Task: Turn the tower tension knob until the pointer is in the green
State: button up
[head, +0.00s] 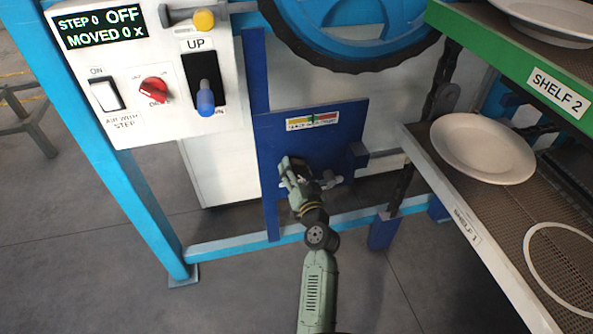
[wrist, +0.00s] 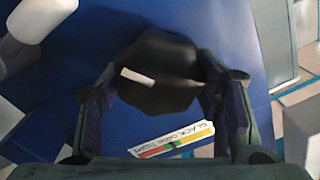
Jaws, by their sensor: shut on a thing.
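The black lobed tension knob (wrist: 150,75) with a white mark sits on the blue panel (wrist: 75,75) in the wrist view. My gripper (wrist: 160,78) has one finger on each side of the knob and is shut on it. In the head view my gripper (head: 293,170) is at the blue panel (head: 345,120) and largely hides the knob. The tension gauge (head: 312,121), a coloured strip, is above my gripper. It also shows in the wrist view (wrist: 175,140), with its words SLACK, GOOD and TIGHT. The pointer is too small to place for certain.
A white control box (head: 140,80) with switches and a display reading STEP 0 OFF is at the upper left. A blue wheel (head: 345,30) is above the panel. At the right are shelves with plates, one plate (head: 483,148) near the panel. The floor in front is clear.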

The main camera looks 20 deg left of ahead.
jog(key=o, duration=1.2)
jog(key=shift+c, duration=0.2)
jog(key=v, duration=0.7)
jog(key=shift+s, duration=0.25)
jog(key=shift+d, duration=0.15)
